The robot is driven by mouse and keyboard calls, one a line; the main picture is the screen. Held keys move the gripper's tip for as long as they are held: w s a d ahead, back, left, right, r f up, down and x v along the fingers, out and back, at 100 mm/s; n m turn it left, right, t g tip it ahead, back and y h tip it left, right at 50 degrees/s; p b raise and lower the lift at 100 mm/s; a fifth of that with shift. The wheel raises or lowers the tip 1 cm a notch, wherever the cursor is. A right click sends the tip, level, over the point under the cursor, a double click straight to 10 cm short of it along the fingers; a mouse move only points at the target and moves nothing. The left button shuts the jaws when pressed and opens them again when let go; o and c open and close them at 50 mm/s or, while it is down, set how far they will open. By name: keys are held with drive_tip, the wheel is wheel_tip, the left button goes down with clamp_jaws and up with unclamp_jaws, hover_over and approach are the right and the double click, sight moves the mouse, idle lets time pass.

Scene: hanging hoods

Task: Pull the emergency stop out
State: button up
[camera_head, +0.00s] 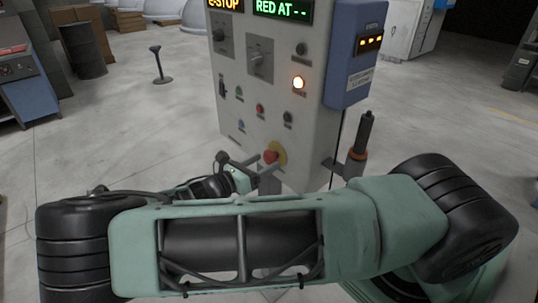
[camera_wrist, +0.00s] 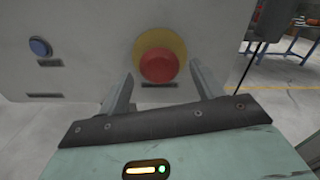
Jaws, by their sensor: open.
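The emergency stop is a red mushroom button (camera_head: 270,156) on a yellow round plate, low on the front of a grey control cabinet (camera_head: 240,110). In the wrist view the red button (camera_wrist: 159,66) sits straight ahead, between and beyond my fingertips, with the yellow plate (camera_wrist: 160,38) around it. My gripper (camera_wrist: 162,82) is open and empty, with one finger on each side of the button's lower part. I cannot tell whether the fingers touch it. A display at the cabinet's top reads "E-STOP" (camera_head: 224,4).
A blue box (camera_head: 352,60) is fixed to the cabinet's right side, and a black-handled tool (camera_head: 366,132) stands at its lower right. A blue button (camera_wrist: 39,47) lies left of the stop. Barrels, boxes and open floor lie behind at left.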

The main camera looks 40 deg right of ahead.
sight(267, 161)
drive_tip(key=shift+d+p, duration=0.3)
drive_tip(key=shift+d, duration=1.2)
drive_tip(key=shift+c, duration=0.4)
drive_tip(key=c, duration=1.3)
drive_tip(key=shift+a, duration=0.6)
drive_tip(key=o, duration=1.4)
drive_tip(key=shift+a, duration=0.2)
drive_tip(key=shift+s+a+b, duration=0.15)
drive_tip(key=shift+a+b, duration=1.15)
drive_tip(key=shift+a, duration=3)
drive_tip(key=shift+s+a+b, duration=0.1)
drive_tip(key=shift+a+b, duration=1.2)
drive_tip(key=shift+a, duration=3)
